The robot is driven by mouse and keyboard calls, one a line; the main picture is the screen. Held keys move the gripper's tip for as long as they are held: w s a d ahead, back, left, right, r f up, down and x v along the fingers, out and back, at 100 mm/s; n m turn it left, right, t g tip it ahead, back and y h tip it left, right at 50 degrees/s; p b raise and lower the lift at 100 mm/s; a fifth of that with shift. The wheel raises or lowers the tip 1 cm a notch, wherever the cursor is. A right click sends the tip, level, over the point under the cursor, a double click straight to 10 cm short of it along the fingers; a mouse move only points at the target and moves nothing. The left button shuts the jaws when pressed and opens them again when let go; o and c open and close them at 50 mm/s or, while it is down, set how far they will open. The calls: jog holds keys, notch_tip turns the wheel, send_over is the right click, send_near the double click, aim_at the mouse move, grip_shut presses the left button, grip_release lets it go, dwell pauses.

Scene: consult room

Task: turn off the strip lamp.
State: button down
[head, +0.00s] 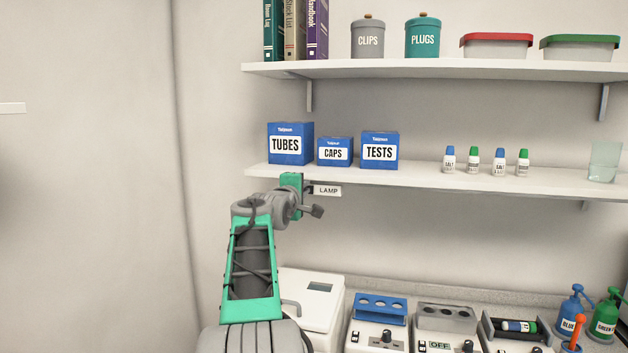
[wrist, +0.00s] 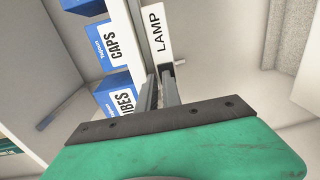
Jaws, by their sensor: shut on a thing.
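A white sign reading LAMP (head: 327,190) hangs at the front edge of the lower shelf, below the CAPS box. In the wrist view the sign (wrist: 158,38) appears sideways, just beyond my fingertips. My gripper (head: 303,187) is raised to the shelf's underside, just left of the sign. In the wrist view my gripper (wrist: 160,82) has its two fingers close together, shut on a small part beside the sign, apparently the lamp switch. The fingers mostly hide that part. The strip lamp itself is not clearly visible, and I cannot tell whether it is lit.
The lower shelf (head: 420,178) holds TUBES (head: 286,158), CAPS (head: 335,156) and TESTS (head: 380,158) boxes close above my gripper. Several small bottles and a glass (head: 605,161) stand farther right. A white lidded device (head: 312,300) and racks stand below. Free wall lies left.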

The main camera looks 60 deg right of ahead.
jog(key=b+v, duration=0.6)
jog(key=v, duration=0.8)
jog(key=shift+r, duration=0.15)
